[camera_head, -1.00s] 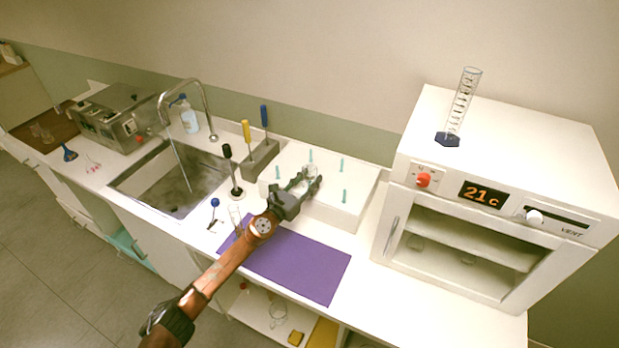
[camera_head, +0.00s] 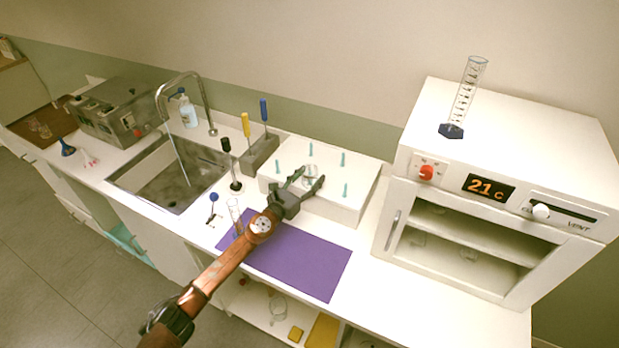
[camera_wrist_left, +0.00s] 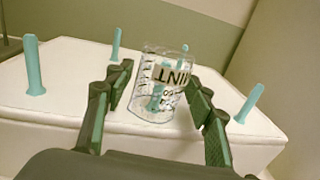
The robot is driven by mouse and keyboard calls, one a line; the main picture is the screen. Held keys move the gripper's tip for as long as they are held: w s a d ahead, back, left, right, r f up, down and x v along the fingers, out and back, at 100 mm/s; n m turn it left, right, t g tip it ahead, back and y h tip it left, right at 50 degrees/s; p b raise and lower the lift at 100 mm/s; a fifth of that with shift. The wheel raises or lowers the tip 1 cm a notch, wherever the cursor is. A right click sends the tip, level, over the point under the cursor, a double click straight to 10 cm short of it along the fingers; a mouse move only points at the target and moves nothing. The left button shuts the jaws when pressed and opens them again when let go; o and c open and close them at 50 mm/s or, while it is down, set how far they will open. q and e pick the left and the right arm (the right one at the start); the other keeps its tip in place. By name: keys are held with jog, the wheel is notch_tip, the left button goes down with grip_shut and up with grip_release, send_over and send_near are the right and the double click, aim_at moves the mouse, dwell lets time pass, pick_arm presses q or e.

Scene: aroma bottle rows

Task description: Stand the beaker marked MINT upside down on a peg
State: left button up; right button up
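The clear glass beaker marked MINT (camera_wrist_left: 163,98) stands upside down on the white peg block (camera_wrist_left: 75,92), its lettering inverted. A teal peg appears inside it, seen through the glass. In the head view the beaker (camera_head: 310,171) is small, near the middle of the block (camera_head: 340,211). My left gripper (camera_head: 309,180) is open, with its fingers on either side of the beaker. In the left wrist view my left gripper (camera_wrist_left: 160,72) shows visible gaps between its fingers and the glass. My right gripper is out of view.
Bare teal pegs stand around the beaker, including a left one (camera_wrist_left: 34,66) and a right one (camera_wrist_left: 249,104). A purple mat (camera_head: 300,265) lies in front of the block. An oven (camera_head: 500,200) stands right, a tool holder (camera_head: 260,155) and sink (camera_head: 175,180) left.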

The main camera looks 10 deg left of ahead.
pick_arm(q)
jog(key=shift+o, duration=0.2)
jog(key=shift+s+a, duration=0.1)
jog(key=shift+s+a+r, duration=0.1)
jog(key=shift+s+a, duration=0.2)
jog(key=shift+s, duration=0.3)
jog(key=v, duration=1)
jog(key=shift+s, duration=0.25)
jog(key=shift+f, duration=0.3)
